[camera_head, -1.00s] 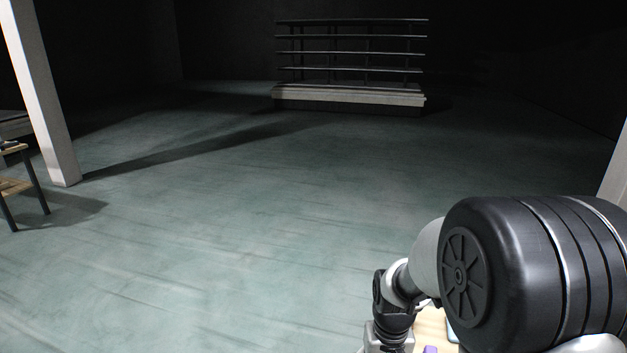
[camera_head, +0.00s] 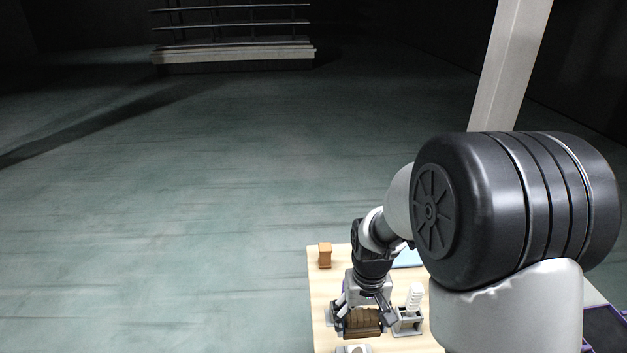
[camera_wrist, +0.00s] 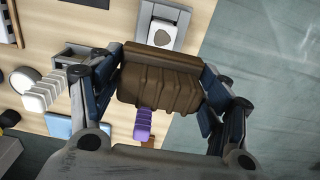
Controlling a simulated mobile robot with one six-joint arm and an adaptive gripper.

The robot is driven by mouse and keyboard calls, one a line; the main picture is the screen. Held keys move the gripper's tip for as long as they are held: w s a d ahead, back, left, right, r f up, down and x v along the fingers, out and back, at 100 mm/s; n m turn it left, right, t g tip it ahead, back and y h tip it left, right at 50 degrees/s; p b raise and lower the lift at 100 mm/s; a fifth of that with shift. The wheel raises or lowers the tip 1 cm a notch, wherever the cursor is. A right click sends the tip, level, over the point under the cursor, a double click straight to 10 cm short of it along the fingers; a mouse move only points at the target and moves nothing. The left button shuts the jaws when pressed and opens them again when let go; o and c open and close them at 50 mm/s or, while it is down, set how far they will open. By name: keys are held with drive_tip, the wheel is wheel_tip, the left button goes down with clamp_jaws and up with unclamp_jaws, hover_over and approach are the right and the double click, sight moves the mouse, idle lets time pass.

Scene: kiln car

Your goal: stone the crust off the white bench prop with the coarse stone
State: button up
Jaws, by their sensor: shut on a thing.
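My gripper (camera_head: 364,318) is shut on a brown ribbed block, which I take to be the coarse stone (camera_wrist: 160,78). In the wrist view it sits crosswise between the two fingers, above the bench. A white piece with a small grey mark, probably the white bench prop (camera_wrist: 165,36), sits in a light grey holder just beyond the block. The block hides its near side, and I cannot tell whether they touch. In the head view only the top of this white piece (camera_head: 357,349) shows at the bottom edge. I cannot make out the crust.
A purple ribbed piece (camera_wrist: 143,124) and an orange-brown block (camera_head: 325,256) are on the wooden bench (camera_head: 320,287). A pale post (camera_head: 508,65) rises behind. The floor at left is clear.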

drive_tip(key=shift+s+f+b, duration=0.2)
drive_tip(key=shift+f+b, duration=0.6)
drive_tip(key=shift+f, duration=0.3)
drive_tip(key=shift+s+f+b, duration=0.25)
drive_tip(key=shift+f+b, duration=0.5)
drive_tip(key=shift+f, duration=0.3)
drive_tip(key=shift+s+f+b, duration=0.2)
drive_tip(key=shift+f+b, duration=0.6)
drive_tip(key=shift+f, duration=0.3)
drive_tip(key=shift+a, duration=1.25)
drive_tip(key=shift+f, duration=0.6)
drive_tip(key=shift+d, duration=2.55)
drive_tip(key=shift+f+b, duration=0.3)
